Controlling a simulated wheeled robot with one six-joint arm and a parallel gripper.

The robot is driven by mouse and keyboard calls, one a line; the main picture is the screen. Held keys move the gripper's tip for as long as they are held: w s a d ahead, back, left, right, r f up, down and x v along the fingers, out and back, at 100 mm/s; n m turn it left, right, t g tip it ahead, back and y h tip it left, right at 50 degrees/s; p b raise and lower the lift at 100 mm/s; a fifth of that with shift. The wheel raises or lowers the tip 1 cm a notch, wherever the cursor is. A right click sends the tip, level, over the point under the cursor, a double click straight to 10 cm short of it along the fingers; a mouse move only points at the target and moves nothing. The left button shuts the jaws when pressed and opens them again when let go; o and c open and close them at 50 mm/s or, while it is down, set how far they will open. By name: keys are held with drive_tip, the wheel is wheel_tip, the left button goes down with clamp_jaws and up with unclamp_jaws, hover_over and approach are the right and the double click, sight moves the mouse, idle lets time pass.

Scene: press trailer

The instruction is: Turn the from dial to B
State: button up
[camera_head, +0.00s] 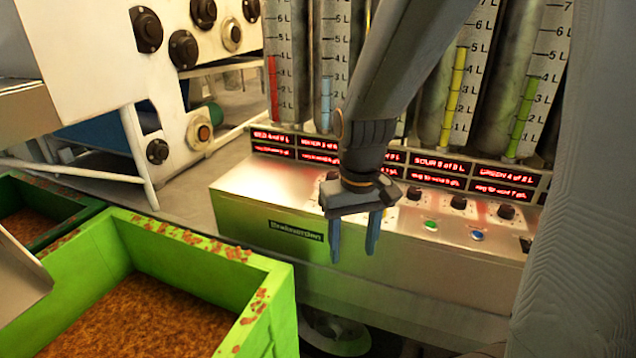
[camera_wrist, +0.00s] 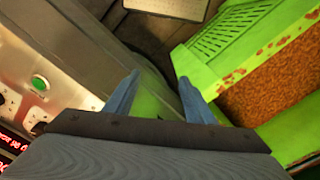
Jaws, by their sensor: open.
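The control panel (camera_head: 390,235) is a metal box with a row of small black dials on its sloped top. One dial (camera_head: 413,193) is right of my gripper, another (camera_head: 458,202) further right, and another (camera_head: 505,212) beyond that. A dial (camera_head: 332,177) is partly hidden behind my gripper. I cannot read the dial markings or tell which is the from dial. My gripper (camera_head: 353,253) is open and empty, fingers pointing down in front of the panel's front face. In the wrist view, the fingers (camera_wrist: 159,87) are apart with nothing between them, and the panel is at left.
A green button (camera_head: 430,225) and a blue button (camera_head: 477,236) are on the panel. Red displays (camera_head: 438,171) and tall graduated tubes (camera_head: 455,90) stand behind. A green crate (camera_head: 275,310) of brown material is at lower left. A white machine (camera_head: 180,85) is at upper left.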

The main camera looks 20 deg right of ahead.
drive_tip(key=shift+n, duration=0.8)
drive_tip(key=w+r, duration=0.2)
drive_tip(key=w, duration=0.4)
drive_tip(key=w+r, duration=0.3)
drive_tip(key=w, duration=0.4)
drive_tip(key=w+r, duration=0.2)
drive_tip(key=w, duration=0.4)
drive_tip(key=shift+w+d+r, duration=0.1)
drive_tip(key=shift+w+r, duration=0.25)
drive_tip(key=shift+w, duration=0.05)
drive_tip(key=shift+f+p, duration=0.75)
drive_tip(key=shift+f, duration=3)
drive_tip(key=c, duration=1.1)
drive_tip(key=m+p, duration=0.2)
drive_tip(key=m, duration=0.1)
drive_tip(key=shift+r+m, duration=0.1)
drive_tip(key=shift+m, duration=0.3)
drive_tip(key=m+p, duration=0.1)
drive_tip(key=m, duration=0.3)
drive_tip(key=shift+m+p, duration=0.35)
drive_tip(key=shift+m, duration=0.05)
drive_tip(key=shift+w, duration=0.1)
